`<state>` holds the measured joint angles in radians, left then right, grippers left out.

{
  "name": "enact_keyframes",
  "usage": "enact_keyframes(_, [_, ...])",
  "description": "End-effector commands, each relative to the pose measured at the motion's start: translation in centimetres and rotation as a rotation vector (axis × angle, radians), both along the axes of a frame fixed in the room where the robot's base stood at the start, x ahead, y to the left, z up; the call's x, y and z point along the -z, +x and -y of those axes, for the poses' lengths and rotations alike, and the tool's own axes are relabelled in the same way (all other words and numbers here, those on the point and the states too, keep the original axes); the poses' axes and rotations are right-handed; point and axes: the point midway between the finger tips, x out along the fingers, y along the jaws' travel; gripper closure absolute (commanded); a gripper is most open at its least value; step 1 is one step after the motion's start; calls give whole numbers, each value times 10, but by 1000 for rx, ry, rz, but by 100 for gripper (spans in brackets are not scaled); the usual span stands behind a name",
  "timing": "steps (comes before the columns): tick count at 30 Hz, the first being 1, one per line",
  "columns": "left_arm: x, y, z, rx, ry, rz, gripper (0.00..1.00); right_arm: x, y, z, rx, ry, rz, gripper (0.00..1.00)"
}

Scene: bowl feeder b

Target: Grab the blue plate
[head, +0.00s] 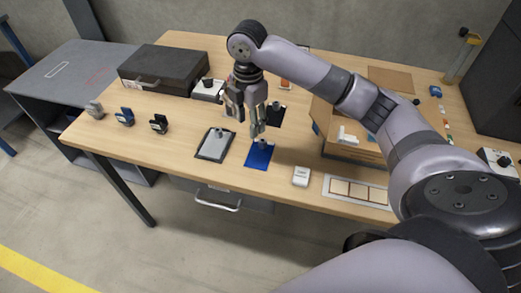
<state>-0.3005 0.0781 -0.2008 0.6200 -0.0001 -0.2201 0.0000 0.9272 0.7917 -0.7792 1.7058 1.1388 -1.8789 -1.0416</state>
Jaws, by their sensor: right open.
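The blue plate (259,159) lies flat on the wooden table near its front edge, with a small grey knob (263,143) standing on it. My right gripper (247,128) points down just above and behind the blue plate, with its fingers apart and nothing seen between them. One fingertip appears close to the knob; I cannot tell whether it touches. My left gripper is not in view.
A grey plate (214,145) with a knob lies left of the blue plate. A black plate (277,114) lies behind. A white block (301,176) and a framed tray (358,190) are to the right. A dark case (165,67) stands at the back left.

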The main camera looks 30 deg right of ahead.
Motion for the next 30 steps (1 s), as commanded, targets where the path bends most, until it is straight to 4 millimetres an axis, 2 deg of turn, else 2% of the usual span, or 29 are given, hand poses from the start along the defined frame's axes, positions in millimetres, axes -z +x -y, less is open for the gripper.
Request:
enact_keyframes(1, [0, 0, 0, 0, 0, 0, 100, -18, 6, 15, -9, -9, -3, 57])
enact_keyframes(3, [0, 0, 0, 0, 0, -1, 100, -34, 8, 27, -28, -8, -13, 57])
enact_keyframes(6, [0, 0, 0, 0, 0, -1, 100, -48, 10, 38, -43, -4, -23, 57])
enact_keyframes(9, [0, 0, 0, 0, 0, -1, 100, -51, 10, 42, -51, -2, -29, 57])
enact_keyframes(14, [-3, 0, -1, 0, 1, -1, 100, -27, 9, 43, -52, -2, -34, 57])
enact_keyframes(24, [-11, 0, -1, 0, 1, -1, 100, 46, 9, 42, -51, -2, -31, 57])
enact_keyframes(30, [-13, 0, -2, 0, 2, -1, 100, 67, 10, 42, -51, -1, -28, 57])
